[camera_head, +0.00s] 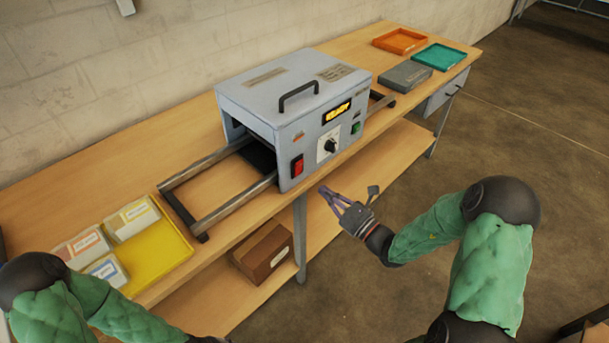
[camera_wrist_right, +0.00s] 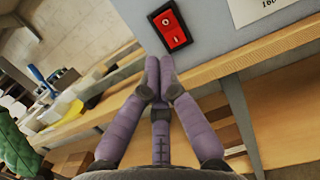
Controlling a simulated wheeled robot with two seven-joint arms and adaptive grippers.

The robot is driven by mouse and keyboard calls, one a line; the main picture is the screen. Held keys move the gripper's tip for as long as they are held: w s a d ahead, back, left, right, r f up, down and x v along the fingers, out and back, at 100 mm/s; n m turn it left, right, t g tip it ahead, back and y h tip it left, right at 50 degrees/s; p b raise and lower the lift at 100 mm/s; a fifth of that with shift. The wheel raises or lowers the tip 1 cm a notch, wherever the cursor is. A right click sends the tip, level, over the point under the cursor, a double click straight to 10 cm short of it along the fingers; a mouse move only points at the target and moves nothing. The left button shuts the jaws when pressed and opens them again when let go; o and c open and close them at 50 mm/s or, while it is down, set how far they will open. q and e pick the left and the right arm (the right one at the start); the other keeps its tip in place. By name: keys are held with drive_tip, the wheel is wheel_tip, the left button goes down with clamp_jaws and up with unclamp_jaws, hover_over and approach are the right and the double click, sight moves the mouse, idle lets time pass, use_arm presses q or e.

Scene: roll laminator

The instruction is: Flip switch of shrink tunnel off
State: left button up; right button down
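The shrink tunnel (camera_head: 258,94) is a grey box with a handle on top, standing on the wooden bench. Its red rocker switch (camera_head: 297,166) is at the lower left of the front panel. The switch (camera_wrist_right: 171,28) also shows close up in the right wrist view, with white marks on its red face; I cannot tell which side is pressed. The display (camera_head: 337,112) is lit yellow. My right gripper (camera_head: 325,192) is in front of the bench, below and right of the switch. In the wrist view its fingertips (camera_wrist_right: 159,78) meet, empty, apart from the switch. My left gripper is out of view.
A black dial (camera_head: 331,146) and a green button (camera_head: 356,128) share the panel. Rails (camera_head: 235,206) stick out left of the tunnel. A yellow tray (camera_head: 165,252) with small boxes lies at left. Orange (camera_head: 400,40) and teal (camera_head: 439,56) trays lie at the far right.

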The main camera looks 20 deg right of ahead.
sight(298, 166)
drive_tip(key=b+x, duration=0.2)
drive_tip(key=x, duration=0.6)
drive_tip(key=shift+w+a, duration=0.2)
drive_tip(key=shift+w, duration=0.15)
drive_tip(key=p, duration=0.2)
drive_tip(key=r+g+p, duration=0.1)
drive_tip(key=p, duration=0.2)
drive_tip(key=shift+w+a+r+g+h, duration=0.1)
drive_tip(key=shift+w+r+g+h, duration=0.1)
drive_tip(key=shift+w+g+h, duration=0.15)
drive_tip(key=shift+f, duration=0.2)
